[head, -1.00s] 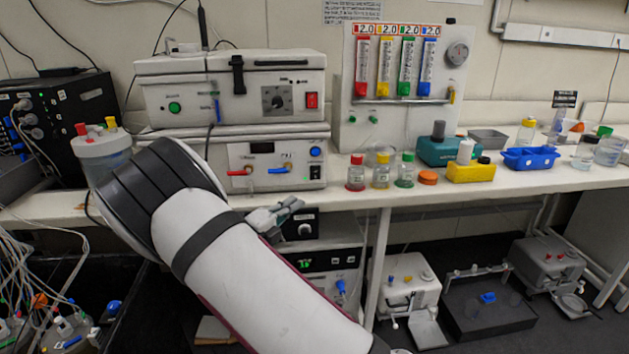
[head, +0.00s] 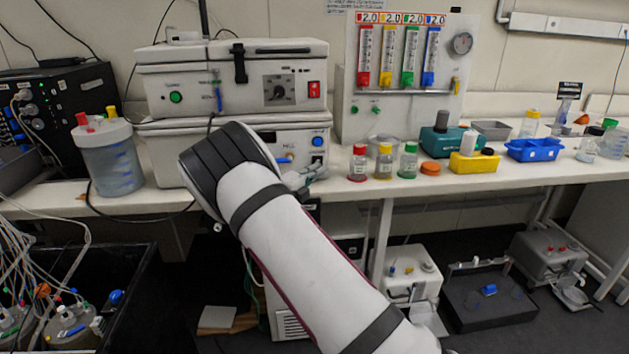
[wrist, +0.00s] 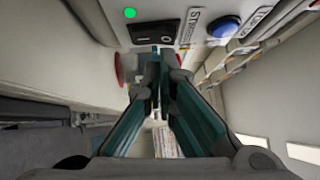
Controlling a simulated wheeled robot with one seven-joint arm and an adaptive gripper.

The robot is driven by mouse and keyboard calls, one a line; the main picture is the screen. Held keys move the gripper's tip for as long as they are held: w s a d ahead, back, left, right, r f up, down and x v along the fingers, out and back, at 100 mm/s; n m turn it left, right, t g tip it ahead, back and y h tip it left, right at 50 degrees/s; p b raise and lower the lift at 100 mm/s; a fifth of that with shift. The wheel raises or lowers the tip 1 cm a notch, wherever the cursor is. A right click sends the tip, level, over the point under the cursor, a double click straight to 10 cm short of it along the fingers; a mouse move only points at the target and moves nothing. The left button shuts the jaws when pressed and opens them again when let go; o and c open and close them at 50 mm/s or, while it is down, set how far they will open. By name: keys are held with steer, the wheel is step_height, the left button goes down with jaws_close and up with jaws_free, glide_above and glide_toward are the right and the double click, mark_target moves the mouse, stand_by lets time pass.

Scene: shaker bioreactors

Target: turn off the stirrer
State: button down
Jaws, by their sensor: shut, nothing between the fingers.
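The lower white box (head: 222,125) on the bench has a front panel with a blue button (head: 318,141). In the wrist view, the panel shows a black rocker switch (wrist: 148,33) with a lit green lamp (wrist: 130,13) at its upper left. A sideways label (wrist: 190,28), whose small print looks like "STIRRER", sits between the switch and the blue button (wrist: 223,27). My gripper (wrist: 157,55) is shut and empty, its tips just below the switch in the picture. I cannot tell whether they touch it. In the head view, my gripper (head: 303,182) is partly hidden by my arm.
A second white box (head: 190,98) with a red switch stands on top. A clear vessel (head: 112,165) stands to the left. Bottles with red (head: 358,163), yellow (head: 384,163) and green (head: 407,162) caps stand to the right. A red knob (wrist: 119,68) is left of my fingers.

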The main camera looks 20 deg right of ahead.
steer(key=shift+w, duration=0.35)
steer(key=shift+w+d+r+b, duration=0.15)
steer(key=shift+w+r+b, duration=0.1)
steer(key=shift+w+b, duration=0.1)
steer(key=shift+s, duration=0.1)
steer(key=s+a+r+p, duration=0.1)
steer(key=s+a+p, duration=0.1)
steer(key=s+a, duration=0.6)
steer(key=shift+s+a+r+p, duration=0.15)
steer(key=shift+s+a+p, duration=0.25)
steer(key=shift+a, duration=0.45)
